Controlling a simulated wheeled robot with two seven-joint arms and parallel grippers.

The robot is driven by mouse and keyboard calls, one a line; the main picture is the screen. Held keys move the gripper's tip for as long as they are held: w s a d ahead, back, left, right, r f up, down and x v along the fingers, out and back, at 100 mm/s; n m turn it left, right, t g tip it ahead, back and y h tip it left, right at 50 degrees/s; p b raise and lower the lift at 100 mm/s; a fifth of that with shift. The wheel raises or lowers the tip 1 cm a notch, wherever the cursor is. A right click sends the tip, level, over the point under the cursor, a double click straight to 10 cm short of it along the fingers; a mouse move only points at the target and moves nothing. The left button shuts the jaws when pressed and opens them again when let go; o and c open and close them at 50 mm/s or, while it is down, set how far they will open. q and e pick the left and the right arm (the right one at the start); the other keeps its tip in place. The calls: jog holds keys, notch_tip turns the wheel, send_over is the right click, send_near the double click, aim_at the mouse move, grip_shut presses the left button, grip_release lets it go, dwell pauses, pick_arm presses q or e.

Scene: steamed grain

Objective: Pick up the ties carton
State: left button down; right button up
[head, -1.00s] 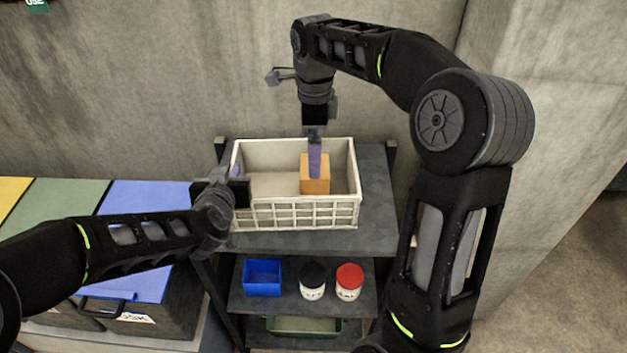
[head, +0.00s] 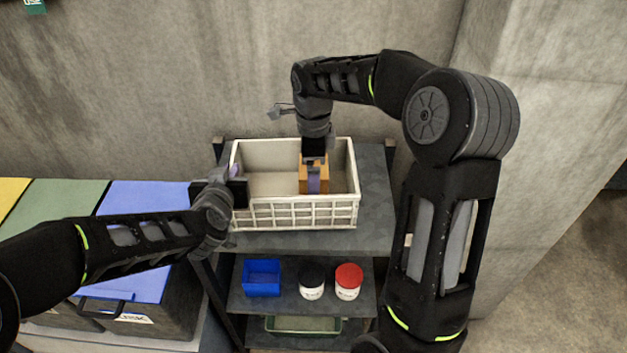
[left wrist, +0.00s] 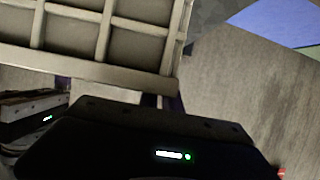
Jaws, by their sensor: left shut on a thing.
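An orange carton (head: 322,184) stands inside a white crate (head: 290,222), toward its right side. My right gripper (head: 313,178) points down at the carton, with a purple finger in front of its near face. The other finger is mostly hidden, so I cannot tell if it grips. My left gripper (head: 232,176) is shut on the crate's left wall. The left wrist view shows the crate's lattice side (left wrist: 95,68) close to that gripper; its fingertips are mostly hidden there.
The crate sits on the grey top shelf (head: 376,205). Below are a blue bin (head: 262,278), a black-lidded jar (head: 312,282), a red-lidded jar (head: 348,282) and a green tray (head: 303,325). Coloured-lid bins (head: 150,225) stand at left; a concrete wall is behind.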

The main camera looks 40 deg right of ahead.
notch_tip(320, 180, down, 4)
jog(key=shift+s+f, duration=0.1)
dwell(0.6)
jog(key=c, duration=1.7)
jog(key=shift+c, duration=0.2)
notch_tip(320, 180, up, 10)
jog(key=shift+r, duration=0.1)
dwell(0.3)
pick_arm(q)
jog(key=c, duration=1.5)
grip_release()
